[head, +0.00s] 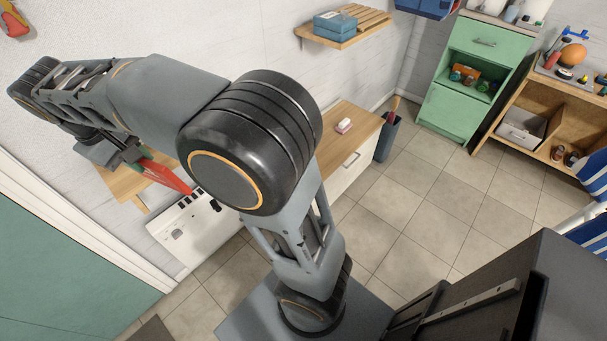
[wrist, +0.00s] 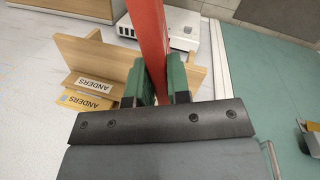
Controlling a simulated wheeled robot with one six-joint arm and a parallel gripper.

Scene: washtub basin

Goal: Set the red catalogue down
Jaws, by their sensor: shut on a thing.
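The red catalogue (head: 166,177) is thin and held on edge in my gripper (head: 132,158), at the left of the head view, above a light wooden surface (head: 121,190). In the wrist view the red catalogue (wrist: 148,35) runs up and away from between the green fingers of my gripper (wrist: 157,85), which are shut on it. Below it in that view is a light wooden piece (wrist: 95,60) with upright boards and two labels reading ANDERS, one whitish (wrist: 95,84) and one yellow (wrist: 84,99). The catalogue and fingers hide part of the wood. I see no contact between catalogue and wood.
A white unit with dark slots (head: 178,236) stands beside the wooden surface. A wooden-topped drawer cabinet (head: 340,150) carries a small pink-and-white item (head: 343,125). A wall shelf (head: 358,22) holds blue boxes (head: 334,25). The tiled floor (head: 430,205) is clear in the middle.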

